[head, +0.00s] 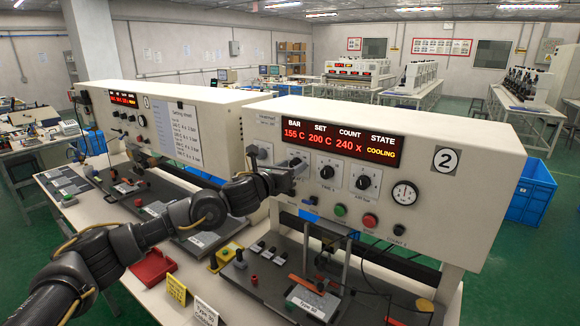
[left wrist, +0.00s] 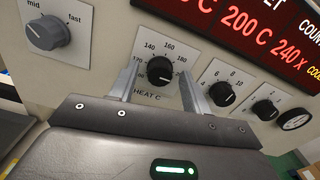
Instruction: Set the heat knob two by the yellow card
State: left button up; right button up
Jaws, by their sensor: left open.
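The heat knob (left wrist: 160,69) is a black dial on a white plate marked HEAT C, with numbers from about 120 to 180. It also shows in the head view (head: 296,162), partly behind my gripper. My left gripper (left wrist: 161,76) is open, its two fingers either side of the knob; contact is unclear. In the head view the left gripper (head: 284,176) is at the front of machine 2 (head: 447,161). The knob's pointer setting is too small to read surely. The yellow card (head: 176,289) stands at the table's front edge; its writing is unreadable.
The red display (head: 338,139) reads 155 C, 200 C, 240 x, COOLING. Other knobs (head: 327,172) and a gauge (head: 405,193) sit right of the heat knob. A white card (head: 205,312) and red tray (head: 153,266) are on the table below. Machine 1 stands left.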

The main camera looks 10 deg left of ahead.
pick_arm(q)
jog(key=shift+c, duration=0.3)
jog(key=c, duration=0.9)
jog(key=shift+c, duration=0.2)
